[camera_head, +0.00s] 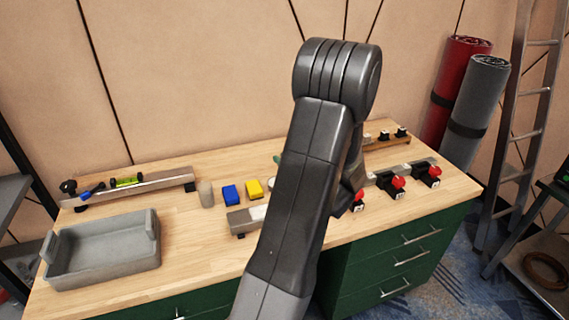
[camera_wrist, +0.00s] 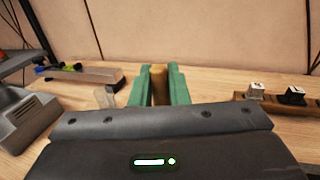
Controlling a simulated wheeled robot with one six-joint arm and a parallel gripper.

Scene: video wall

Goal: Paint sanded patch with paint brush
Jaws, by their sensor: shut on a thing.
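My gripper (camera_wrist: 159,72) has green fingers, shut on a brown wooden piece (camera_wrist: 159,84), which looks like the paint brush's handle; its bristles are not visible. In the head view my arm hides most of the gripper; only a bit of green (camera_head: 277,158) shows at its left side. I cannot tell whether this is the sanded patch.
A grey tray (camera_head: 103,277) stands front left on the wooden bench (camera_head: 190,245). A rack (camera_head: 155,184) with a green level is behind it. Several red-knobbed devices (camera_head: 397,184) are at right.

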